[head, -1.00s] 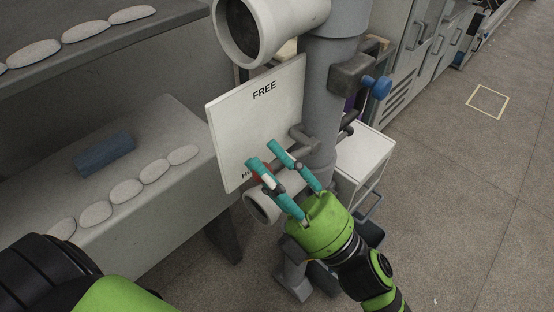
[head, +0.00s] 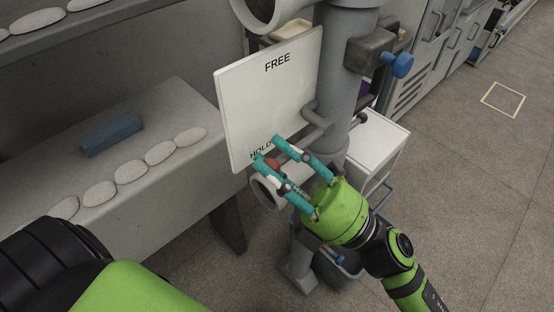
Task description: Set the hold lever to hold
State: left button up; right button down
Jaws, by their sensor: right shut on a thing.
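The hold lever's red knob (head: 272,163) shows between the fingers of my right gripper (head: 268,150), at the lower edge of the white sign plate (head: 270,105). The plate reads FREE at its top and HOLD at its bottom. The knob is just below and right of the word HOLD. My right gripper is shut on the knob, its teal fingers on either side of it. The fingers hide most of the lever, so its exact angle is hard to tell. My left arm (head: 120,290) enters at the lower left; its gripper is out of view.
A grey post (head: 343,90) with a blue knob (head: 398,65) stands right of the plate. A grey ledge at left bears a blue block (head: 111,134) and several pale oval pads. A white cart (head: 375,145) is behind the post. Open floor lies at right.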

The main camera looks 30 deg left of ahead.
jog(key=shift+w+f, duration=0.1)
jog(key=c, duration=1.1)
grip_release()
jog(key=shift+w, duration=0.1)
jog(key=v, duration=1.2)
